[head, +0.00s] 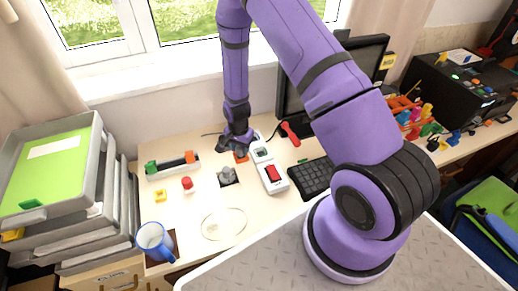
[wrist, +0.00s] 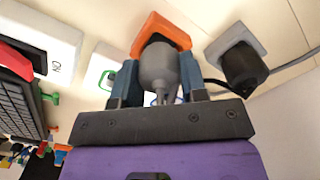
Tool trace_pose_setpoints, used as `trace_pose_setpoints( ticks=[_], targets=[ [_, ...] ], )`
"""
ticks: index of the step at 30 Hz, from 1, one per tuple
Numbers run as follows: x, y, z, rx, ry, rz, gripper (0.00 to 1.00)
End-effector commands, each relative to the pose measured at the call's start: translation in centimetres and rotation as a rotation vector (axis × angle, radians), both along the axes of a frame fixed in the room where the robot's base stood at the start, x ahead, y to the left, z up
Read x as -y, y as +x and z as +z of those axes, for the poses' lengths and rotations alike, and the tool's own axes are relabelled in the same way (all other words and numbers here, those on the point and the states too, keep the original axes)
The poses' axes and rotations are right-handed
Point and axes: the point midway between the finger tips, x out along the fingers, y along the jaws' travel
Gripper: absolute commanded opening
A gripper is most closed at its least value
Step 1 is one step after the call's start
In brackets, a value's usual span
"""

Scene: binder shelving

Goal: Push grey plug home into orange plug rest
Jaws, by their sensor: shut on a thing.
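The grey plug (wrist: 158,68) is between the fingers of my gripper (wrist: 158,82) in the wrist view, and the gripper is shut on it. The orange plug rest (wrist: 160,32) lies just beyond the fingertips, and the plug's far end is at its opening. How deep the plug sits in the rest cannot be told. In the head view, my gripper (head: 236,143) points down over the desk, with the orange plug rest (head: 241,158) partly showing under it. The grey plug is hidden there by the gripper.
A white unit with a red switch (head: 271,174) stands close to the right, a black plug in a grey base (wrist: 238,60) beside the rest. A grey knob (head: 228,175), red button (head: 187,183), cable ring (head: 223,224) and keyboard (head: 312,178) lie around. A blue mug (head: 155,241) stands front left.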

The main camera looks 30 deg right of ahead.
Motion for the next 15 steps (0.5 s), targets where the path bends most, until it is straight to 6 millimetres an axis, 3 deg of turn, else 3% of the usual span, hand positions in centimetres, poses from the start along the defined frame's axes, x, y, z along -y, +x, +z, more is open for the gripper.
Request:
trace_pose_setpoints(
  ticks=[15],
  targets=[
    [-0.01,-0.03,-0.49,-0.001,0.000,0.001,0.02]
  ],
)
